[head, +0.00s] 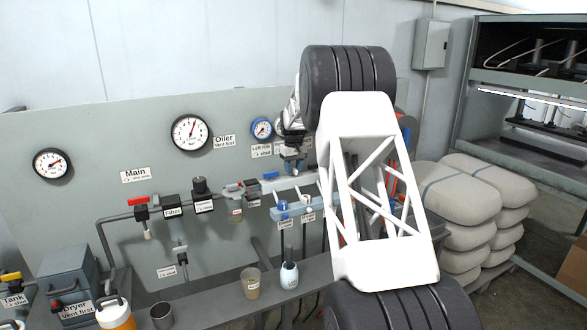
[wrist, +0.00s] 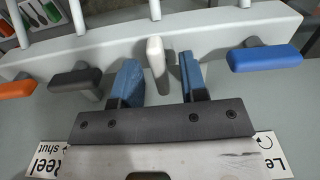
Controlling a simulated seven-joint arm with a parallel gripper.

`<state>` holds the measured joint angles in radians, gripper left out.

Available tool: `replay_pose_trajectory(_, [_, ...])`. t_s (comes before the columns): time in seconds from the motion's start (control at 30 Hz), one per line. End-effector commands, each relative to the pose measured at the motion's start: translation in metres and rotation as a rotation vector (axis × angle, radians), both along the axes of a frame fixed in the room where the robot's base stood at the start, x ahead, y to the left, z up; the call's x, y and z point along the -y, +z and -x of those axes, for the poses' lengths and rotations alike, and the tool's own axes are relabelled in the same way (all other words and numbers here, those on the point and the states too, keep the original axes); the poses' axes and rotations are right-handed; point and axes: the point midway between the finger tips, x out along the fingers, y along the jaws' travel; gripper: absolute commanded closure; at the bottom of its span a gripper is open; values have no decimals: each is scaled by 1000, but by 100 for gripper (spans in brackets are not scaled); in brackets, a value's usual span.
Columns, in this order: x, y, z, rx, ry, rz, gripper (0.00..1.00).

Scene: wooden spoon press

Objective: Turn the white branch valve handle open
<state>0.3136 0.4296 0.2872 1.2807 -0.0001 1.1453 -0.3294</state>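In the wrist view the white branch valve handle (wrist: 155,60) stands between the two blue fingers of my gripper (wrist: 159,78). The fingers are apart, with a visible gap on each side of the handle, so they are around it but not closed on it. In the head view my gripper (head: 292,166) is at the panel, above the pale manifold with the blue-handled valves. The white handle cannot be made out in the head view, where my gripper and arm cover that area.
In the wrist view a dark grey handle (wrist: 76,82) and an orange handle (wrist: 14,90) are to the left, and a blue handle (wrist: 265,57) is to the right. A pale grey pipe manifold (wrist: 222,34) runs behind them. Stacked sacks (head: 472,195) stand at the right.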

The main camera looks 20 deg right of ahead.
Motion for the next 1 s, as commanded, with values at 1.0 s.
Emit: replay_pose_trajectory(1.0, [0, 72, 0, 1, 0, 0, 61])
